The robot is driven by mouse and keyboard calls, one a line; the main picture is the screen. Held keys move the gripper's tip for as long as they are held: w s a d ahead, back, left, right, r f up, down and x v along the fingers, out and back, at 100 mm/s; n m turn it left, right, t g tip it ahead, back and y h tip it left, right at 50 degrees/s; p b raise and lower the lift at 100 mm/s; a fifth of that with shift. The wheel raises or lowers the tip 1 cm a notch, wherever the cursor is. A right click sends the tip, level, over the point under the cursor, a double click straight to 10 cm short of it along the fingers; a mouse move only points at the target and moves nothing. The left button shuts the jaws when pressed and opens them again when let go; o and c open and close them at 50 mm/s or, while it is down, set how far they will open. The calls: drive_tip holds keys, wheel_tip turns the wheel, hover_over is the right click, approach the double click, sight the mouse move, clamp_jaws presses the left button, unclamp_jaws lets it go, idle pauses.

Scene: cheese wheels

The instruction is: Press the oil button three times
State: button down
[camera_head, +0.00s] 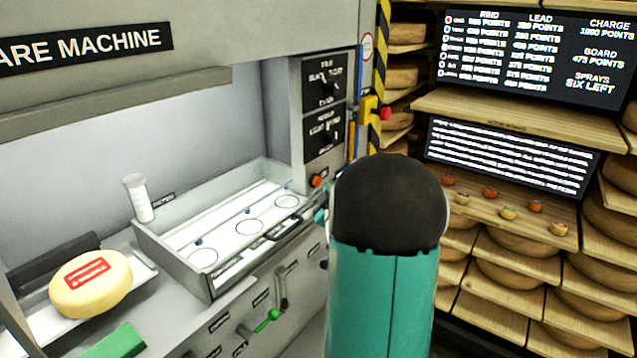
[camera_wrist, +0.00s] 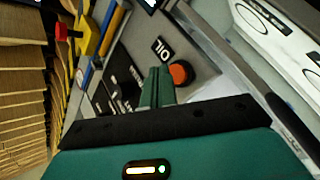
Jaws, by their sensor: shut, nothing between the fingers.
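The oil button is a round orange-red button (camera_wrist: 181,73) in the wrist view, beside a black label reading OIL (camera_wrist: 162,49) that appears upside down. In the head view the orange button (camera_head: 316,181) sits low on the grey control panel, just left of my arm. My gripper (camera_wrist: 157,74) is shut and empty in the wrist view. Its green fingers point at the panel, with the tips just left of the button. I cannot tell whether they touch the panel. In the head view my teal and black arm hides most of the gripper.
A grey tray (camera_head: 176,257) with ringed circles lies left of the panel. A yellow box with a red button (camera_head: 385,114) is on the striped post above. A cheese wheel (camera_head: 90,284) rests on the left. Shelves of cheese stand at the right.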

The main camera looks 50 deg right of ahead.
drive_tip(key=s, duration=0.4)
drive_tip(key=shift+s+d, duration=0.2)
drive_tip(key=shift+s, duration=0.15)
idle(2.4)
drive_tip(key=s+n, duration=0.1)
drive_tip(key=n, duration=1.1)
drive_tip(key=s+n, duration=0.1)
drive_tip(key=n, duration=1.1)
drive_tip(key=s+n, duration=0.1)
drive_tip(key=n, duration=1)
drive_tip(key=shift+s+d+n, duration=0.2)
drive_tip(key=shift+s+n, duration=0.2)
drive_tip(key=w, duration=0.8)
drive_tip(key=shift+w+a, duration=0.4)
